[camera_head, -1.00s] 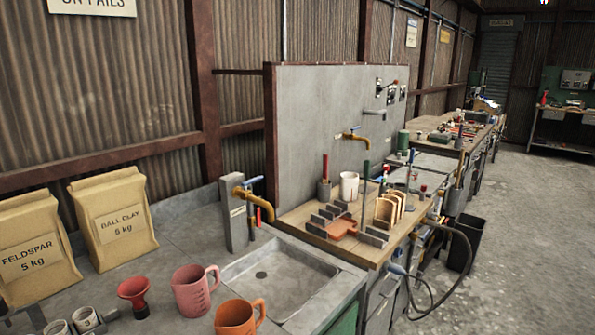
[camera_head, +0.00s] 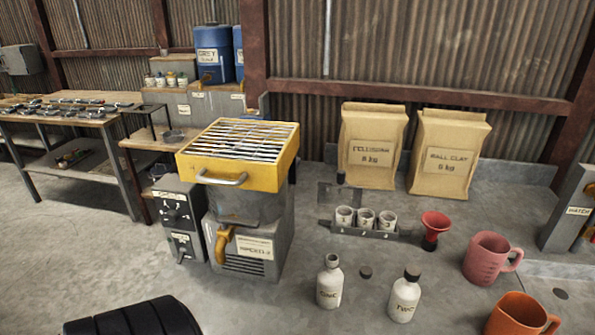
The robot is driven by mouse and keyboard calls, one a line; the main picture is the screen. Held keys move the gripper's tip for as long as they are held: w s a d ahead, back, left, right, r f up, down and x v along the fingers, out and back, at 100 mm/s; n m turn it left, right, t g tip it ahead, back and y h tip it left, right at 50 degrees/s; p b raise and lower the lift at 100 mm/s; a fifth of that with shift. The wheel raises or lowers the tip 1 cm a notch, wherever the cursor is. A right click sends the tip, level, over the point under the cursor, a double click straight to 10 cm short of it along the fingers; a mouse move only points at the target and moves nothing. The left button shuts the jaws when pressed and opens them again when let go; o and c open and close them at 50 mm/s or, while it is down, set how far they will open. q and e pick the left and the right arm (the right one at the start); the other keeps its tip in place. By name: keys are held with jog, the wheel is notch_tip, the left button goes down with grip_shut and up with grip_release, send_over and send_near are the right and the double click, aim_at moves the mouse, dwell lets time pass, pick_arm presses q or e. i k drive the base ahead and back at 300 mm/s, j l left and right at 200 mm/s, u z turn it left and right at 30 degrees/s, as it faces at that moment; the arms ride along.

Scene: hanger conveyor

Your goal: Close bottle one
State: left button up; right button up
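Bottle one (camera_head: 330,282), white with a label that seems to read ONE, stands upright on the grey counter in the head view. Its neck looks open, with no dark cap on it. A second white bottle (camera_head: 404,296), seemingly labelled TWO, stands to its right with a dark cap on top. A small dark disc (camera_head: 365,272), which looks like a cap, lies on the counter between and behind the bottles.
Behind the bottles stand a rack (camera_head: 365,231) of numbered cups and a red funnel (camera_head: 435,229). A pink mug (camera_head: 488,258) and an orange mug (camera_head: 520,316) stand to the right. Clay bags (camera_head: 372,147) stand at the back. A yellow-topped machine (camera_head: 240,152) stands left.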

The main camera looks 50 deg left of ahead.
aim_at(330, 278)
jog(key=k+u, duration=0.1)
jog(key=u, duration=1.2)
